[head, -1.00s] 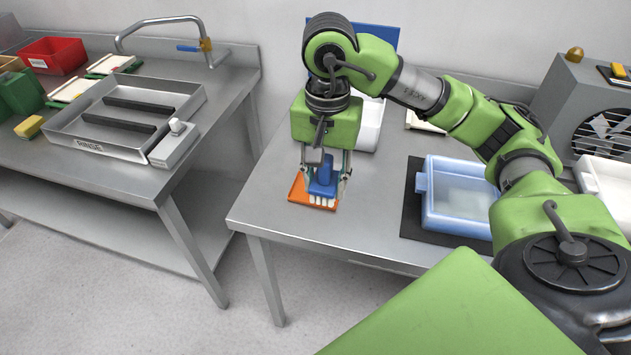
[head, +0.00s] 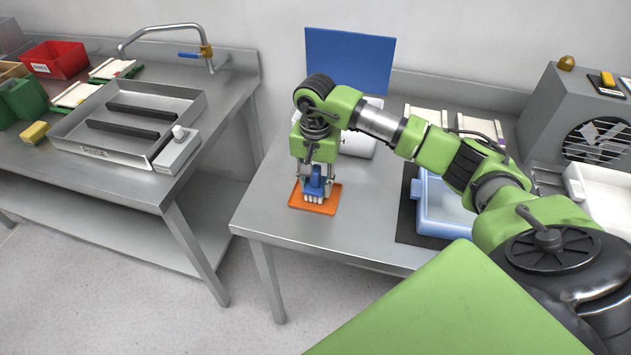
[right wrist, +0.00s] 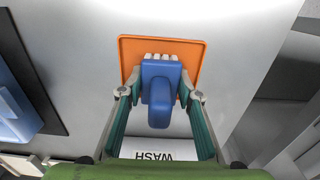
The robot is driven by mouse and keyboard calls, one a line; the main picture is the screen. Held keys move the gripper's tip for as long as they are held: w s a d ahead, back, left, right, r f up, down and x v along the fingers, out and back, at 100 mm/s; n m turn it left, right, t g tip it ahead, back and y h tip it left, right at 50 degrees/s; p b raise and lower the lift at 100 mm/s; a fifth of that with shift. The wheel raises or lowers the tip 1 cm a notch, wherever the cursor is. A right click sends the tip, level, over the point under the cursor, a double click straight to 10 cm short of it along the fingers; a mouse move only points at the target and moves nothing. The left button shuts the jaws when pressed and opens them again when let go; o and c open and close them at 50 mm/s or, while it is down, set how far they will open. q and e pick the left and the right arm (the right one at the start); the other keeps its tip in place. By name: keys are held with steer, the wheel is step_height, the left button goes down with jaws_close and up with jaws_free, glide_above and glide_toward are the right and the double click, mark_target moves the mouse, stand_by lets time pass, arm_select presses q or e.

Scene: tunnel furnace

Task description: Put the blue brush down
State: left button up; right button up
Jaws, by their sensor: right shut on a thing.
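The blue brush (head: 315,188) with white bristles is upright over the orange tray (head: 333,197), near the left end of the right-hand table. My right gripper (head: 317,178) points down and is shut on the brush. In the right wrist view the brush (right wrist: 160,85) sits between the two fingers of the gripper (right wrist: 158,97), with the orange tray (right wrist: 190,53) beneath it. The bristles are at or just above the tray; I cannot tell whether they touch. My left gripper is not in view.
A blue tub (head: 430,215) stands on a dark mat to the right. A blue panel (head: 350,62) stands behind my arm. A white WASH sign (right wrist: 158,150) shows near the gripper. The table's front is clear.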

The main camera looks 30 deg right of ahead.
steer(key=shift+f, duration=0.25)
steer(key=shift+f, duration=0.1)
steer(key=shift+f+b, duration=0.15)
steer(key=shift+b, duration=0.2)
steer(key=o, duration=1)
